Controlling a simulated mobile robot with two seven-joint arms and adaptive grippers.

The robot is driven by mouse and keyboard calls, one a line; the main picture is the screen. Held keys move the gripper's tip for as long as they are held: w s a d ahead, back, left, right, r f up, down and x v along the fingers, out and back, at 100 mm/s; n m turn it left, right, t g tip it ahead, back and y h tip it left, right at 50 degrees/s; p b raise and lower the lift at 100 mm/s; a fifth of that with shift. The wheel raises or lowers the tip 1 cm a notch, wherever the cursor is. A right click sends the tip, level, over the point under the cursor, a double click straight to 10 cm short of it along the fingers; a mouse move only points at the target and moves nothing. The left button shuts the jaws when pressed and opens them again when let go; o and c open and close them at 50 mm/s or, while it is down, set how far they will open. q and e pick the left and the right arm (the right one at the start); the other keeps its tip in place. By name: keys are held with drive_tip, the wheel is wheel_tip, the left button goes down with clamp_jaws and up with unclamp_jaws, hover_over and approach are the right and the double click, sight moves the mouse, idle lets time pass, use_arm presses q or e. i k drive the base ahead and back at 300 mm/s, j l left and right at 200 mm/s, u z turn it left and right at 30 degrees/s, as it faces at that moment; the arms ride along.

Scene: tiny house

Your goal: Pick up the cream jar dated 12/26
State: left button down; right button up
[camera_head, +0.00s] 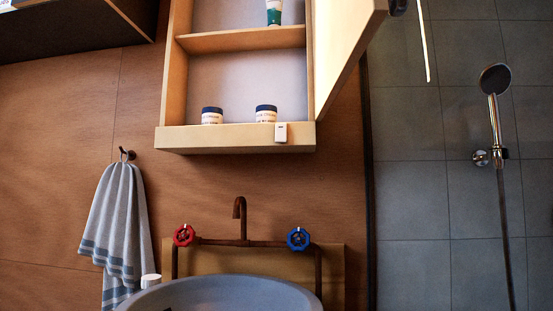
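Two small white jars with dark blue lids stand on the bottom shelf of an open wooden wall cabinet (236,40). One is the left jar (212,117); the other is the right jar (266,115), near the cabinet's right side. Both carry small print on the front that is too small to read, so I cannot tell which is dated 12/26. Neither of my grippers shows in the head view.
The cabinet door (345,45) stands open to the right. A green and white tube (274,12) is on the upper shelf. Below are a grey basin (225,294), a pipe tap (240,220) with red and blue knobs, and a hanging towel (117,225). A shower head (495,80) hangs right.

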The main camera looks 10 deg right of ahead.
sight(211, 115)
drive_tip(key=j+z, duration=0.25)
drive_tip(key=j, duration=0.55)
drive_tip(key=j+z, duration=0.25)
drive_tip(key=j, duration=0.55)
drive_tip(key=l, duration=0.65)
